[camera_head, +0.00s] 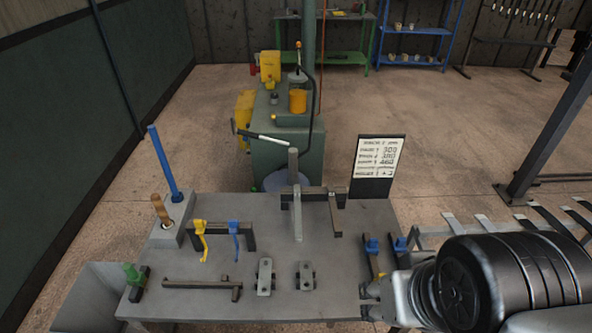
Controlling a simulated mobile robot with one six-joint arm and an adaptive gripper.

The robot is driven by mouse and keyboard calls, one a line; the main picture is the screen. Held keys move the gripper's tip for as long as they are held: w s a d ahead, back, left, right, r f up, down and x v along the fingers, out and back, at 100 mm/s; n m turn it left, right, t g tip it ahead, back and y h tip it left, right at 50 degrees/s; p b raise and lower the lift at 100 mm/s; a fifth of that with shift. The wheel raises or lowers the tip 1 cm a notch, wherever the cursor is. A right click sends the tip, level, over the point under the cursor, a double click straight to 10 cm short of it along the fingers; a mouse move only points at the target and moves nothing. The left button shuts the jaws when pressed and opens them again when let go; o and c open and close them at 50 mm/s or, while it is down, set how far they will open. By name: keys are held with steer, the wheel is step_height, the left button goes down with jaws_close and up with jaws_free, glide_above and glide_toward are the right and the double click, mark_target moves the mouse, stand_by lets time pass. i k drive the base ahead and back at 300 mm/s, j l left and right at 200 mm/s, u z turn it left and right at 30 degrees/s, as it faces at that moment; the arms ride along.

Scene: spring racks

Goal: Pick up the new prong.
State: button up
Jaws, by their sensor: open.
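A yellow-topped prong (201,242) and a blue-topped prong (235,240) hang side by side on a dark rack at the left of the grey table (205,302). Blue-topped pieces (372,246) stand on another holder at the table's right, partly hidden behind my arm. Which of these is the new prong I cannot tell. My gripper (368,300) is at the right front edge of the table, below the right holder, with its fingers apart. Nothing shows between them. It is well to the right of the left rack.
Two grey blocks (265,277) (305,277) and a long grey bar (200,285) lie at the front. A tall grey post (295,200) with a crossbar stands mid-table. A sign (376,165) stands behind. A blue rod (163,165) and a wooden handle (160,209) rise at the left.

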mark_target(297, 216)
steer(key=z, duration=2.4)
steer(key=u, duration=2.75)
steer(key=i+j+u, duration=0.1)
steer(key=i, duration=0.25)
steer(key=i+j+u, duration=0.1)
steer(key=i+j, duration=0.15)
steer(key=i, duration=0.1)
